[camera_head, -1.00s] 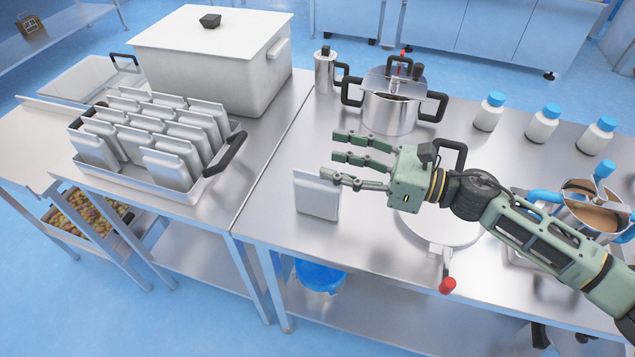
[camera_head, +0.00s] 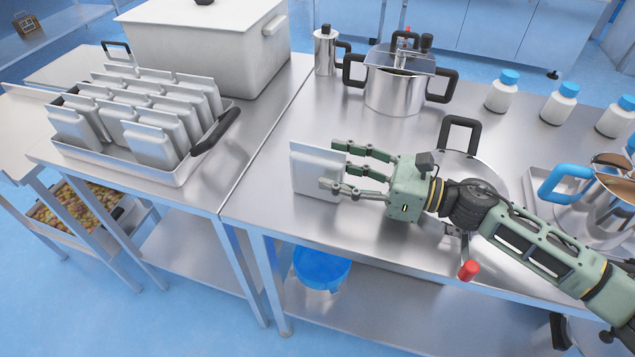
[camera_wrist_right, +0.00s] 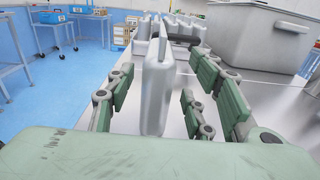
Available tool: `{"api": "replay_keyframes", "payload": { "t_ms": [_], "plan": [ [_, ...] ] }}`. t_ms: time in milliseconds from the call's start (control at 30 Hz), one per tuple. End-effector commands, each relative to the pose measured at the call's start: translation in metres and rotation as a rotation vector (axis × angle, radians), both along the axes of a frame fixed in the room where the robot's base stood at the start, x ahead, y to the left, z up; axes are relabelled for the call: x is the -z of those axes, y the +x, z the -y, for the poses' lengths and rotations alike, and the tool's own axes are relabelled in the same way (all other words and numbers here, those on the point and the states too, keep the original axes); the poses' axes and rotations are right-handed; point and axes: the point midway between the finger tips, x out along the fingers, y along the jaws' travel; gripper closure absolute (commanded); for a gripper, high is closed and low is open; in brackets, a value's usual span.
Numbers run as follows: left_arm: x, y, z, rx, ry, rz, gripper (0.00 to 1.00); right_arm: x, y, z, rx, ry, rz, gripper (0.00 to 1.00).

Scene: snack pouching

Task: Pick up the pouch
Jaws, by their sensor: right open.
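A silvery-white pouch (camera_head: 316,172) stands upright by itself near the front left of the right-hand steel table. My right gripper (camera_head: 350,168) is open, its fingers pointing left at the pouch's right side. In the right wrist view the pouch (camera_wrist_right: 158,85) shows edge-on between the open fingers (camera_wrist_right: 160,105), nearer the left ones, with clear space on its right. I cannot tell whether any finger touches it. Part of the pouch's right edge is hidden by fingers in the head view. My left gripper is not in view.
A tray (camera_head: 180,176) of several similar pouches stands on the left table beside a large white lidded box (camera_head: 205,60). A steel pot (camera_head: 393,88), a canister (camera_head: 325,52) and several blue-capped bottles (camera_head: 502,92) stand behind.

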Motion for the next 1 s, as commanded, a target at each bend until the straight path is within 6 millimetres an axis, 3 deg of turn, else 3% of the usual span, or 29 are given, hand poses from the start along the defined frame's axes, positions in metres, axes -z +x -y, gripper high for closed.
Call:
{"api": "replay_keyframes", "payload": {
  "t_ms": [600, 867, 1000],
  "plan": [
    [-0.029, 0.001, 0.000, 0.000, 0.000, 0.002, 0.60, -0.002, 0.022, -0.071, -0.001, 0.001, 0.000, 0.52],
    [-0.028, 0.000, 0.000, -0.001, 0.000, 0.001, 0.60, 0.000, 0.023, -0.073, 0.000, 0.000, 0.001, 0.52],
    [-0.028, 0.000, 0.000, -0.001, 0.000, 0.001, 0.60, 0.000, 0.023, -0.073, 0.000, 0.000, 0.001, 0.64]
  ]
}}
